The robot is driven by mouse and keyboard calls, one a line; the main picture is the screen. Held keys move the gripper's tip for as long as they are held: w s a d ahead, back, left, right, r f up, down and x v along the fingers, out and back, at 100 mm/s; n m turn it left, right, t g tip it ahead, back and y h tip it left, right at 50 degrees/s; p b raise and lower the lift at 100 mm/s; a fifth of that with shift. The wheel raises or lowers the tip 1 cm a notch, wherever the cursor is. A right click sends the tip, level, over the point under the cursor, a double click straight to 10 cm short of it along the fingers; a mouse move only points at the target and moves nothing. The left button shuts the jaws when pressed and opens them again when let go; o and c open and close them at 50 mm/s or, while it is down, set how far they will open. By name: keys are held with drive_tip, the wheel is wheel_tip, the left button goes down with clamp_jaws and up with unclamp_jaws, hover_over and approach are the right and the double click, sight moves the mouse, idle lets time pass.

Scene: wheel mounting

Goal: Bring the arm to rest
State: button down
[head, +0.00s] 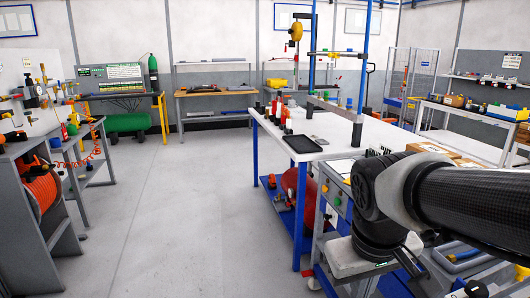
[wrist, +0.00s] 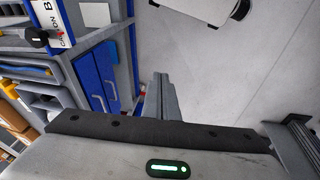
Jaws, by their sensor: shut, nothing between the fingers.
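My arm (head: 465,190) reaches in from the right edge of the head view, bent down at a dark joint beside the white workbench (head: 350,130). My gripper shows in the wrist view (wrist: 165,82), its two grey fingers together with nothing between them. The fingers point over bare grey floor, apart from the blue-fronted drawer cabinet (wrist: 88,77) to their left. In the head view I cannot make out the fingertips.
A hose reel (head: 40,198) stands at the left. The floor aisle (head: 170,210) between is clear.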

drive_tip(key=s+a+r+m+t+y, duration=0.1)
drive_tip(key=s+a+r+m+t, duration=0.1)
drive_tip(key=s+r+t, duration=0.15)
wheel_tip(320, 180, up, 23)
drive_tip(key=p, duration=2.2)
drive_tip(key=shift+s+a+f+g, duration=0.15)
drive_tip(key=shift+s+a+g, duration=0.05)
drive_tip(key=shift+s+g, duration=0.15)
